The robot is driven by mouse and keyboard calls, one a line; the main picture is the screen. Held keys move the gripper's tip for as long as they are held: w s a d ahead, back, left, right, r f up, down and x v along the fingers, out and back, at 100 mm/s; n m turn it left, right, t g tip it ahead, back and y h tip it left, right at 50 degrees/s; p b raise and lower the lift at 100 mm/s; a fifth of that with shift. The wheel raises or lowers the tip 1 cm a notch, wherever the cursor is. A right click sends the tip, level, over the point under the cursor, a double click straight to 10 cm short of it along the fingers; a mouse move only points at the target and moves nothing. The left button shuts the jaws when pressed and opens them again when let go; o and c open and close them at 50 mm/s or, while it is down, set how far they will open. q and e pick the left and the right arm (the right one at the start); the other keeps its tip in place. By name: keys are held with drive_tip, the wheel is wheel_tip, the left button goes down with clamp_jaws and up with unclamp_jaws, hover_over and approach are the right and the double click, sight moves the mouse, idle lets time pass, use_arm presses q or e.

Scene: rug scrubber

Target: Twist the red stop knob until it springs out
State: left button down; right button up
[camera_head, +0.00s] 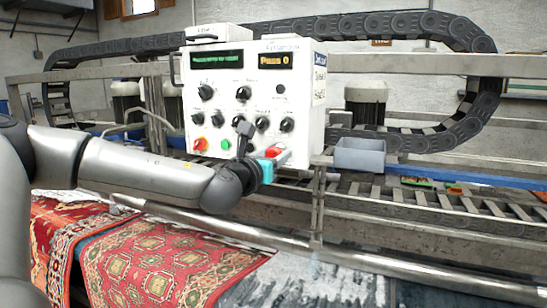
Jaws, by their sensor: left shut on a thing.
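The white control panel (231,110) stands in the middle, with two lit displays and rows of black knobs. The red stop knob (273,152) shows at its lower right, partly hidden by my left gripper. My left arm comes in from the left, and my left gripper (278,156) is shut on the red stop knob at the panel's face. Its teal and grey fingers cover the lower part of the knob. Whether the knob is pressed in or out cannot be told. My right gripper is not in view.
A small red button (200,144) and a green button (226,145) sit left of the gripper. A grey bin (360,155) is right of the panel. A black cable chain (440,130) runs behind.

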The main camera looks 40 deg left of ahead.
use_arm(q)
drive_tip(key=shift+r, duration=0.1)
idle(0.4)
drive_tip(key=shift+c, duration=1.5)
unclamp_jaws()
